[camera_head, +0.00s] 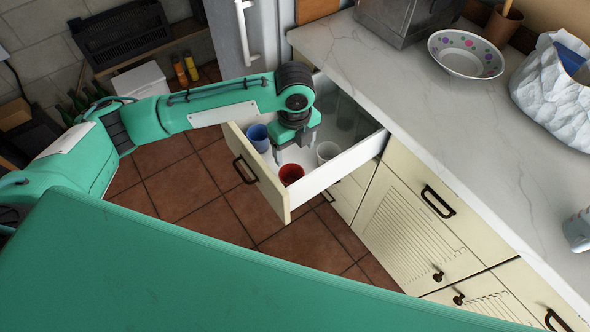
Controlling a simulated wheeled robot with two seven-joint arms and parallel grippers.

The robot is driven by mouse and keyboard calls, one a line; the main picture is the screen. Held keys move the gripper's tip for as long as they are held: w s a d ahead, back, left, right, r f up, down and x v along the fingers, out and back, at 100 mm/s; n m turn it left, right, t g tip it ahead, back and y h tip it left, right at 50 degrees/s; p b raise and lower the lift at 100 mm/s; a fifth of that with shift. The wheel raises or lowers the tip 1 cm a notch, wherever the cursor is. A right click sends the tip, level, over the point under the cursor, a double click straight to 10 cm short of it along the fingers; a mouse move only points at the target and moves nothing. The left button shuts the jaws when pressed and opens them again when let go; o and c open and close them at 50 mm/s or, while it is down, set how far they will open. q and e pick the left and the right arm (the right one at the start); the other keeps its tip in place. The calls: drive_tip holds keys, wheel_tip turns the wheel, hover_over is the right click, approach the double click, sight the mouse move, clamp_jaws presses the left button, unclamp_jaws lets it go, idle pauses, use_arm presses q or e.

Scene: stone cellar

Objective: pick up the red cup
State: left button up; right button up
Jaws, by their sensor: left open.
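The red cup (291,174) stands in an open drawer (318,186), near its front panel. My left gripper (294,152) is open and points down over the drawer, just above and behind the red cup in the picture. The fingers are small here, and I cannot tell the exact gap to the cup. My right gripper is not in view.
Clear glasses (347,112) stand deeper in the drawer, partly hidden. The marble counter (430,110) runs along the right, with a patterned bowl (465,54) on it. The tiled floor (190,195) left of the drawer is free.

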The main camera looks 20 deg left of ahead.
use_arm(q)
approach(291, 174)
drive_tip(key=s+d+r, duration=0.1)
drive_tip(key=s+d, duration=0.1)
drive_tip(key=s, duration=0.1)
drive_tip(key=f, duration=0.3)
drive_tip(key=shift+w+a+f+p, duration=0.25)
drive_tip(key=shift+a+f+p, duration=0.1)
drive_tip(key=shift+a, duration=0.05)
wheel_tip(291, 174, down, 3)
drive_tip(key=shift+a+r, duration=0.15)
drive_tip(key=shift+r, duration=0.05)
drive_tip(key=shift+w+f, duration=0.1)
drive_tip(key=shift+f, duration=0.3)
drive_tip(key=c, duration=0.7)
drive_tip(key=shift+c, duration=0.3)
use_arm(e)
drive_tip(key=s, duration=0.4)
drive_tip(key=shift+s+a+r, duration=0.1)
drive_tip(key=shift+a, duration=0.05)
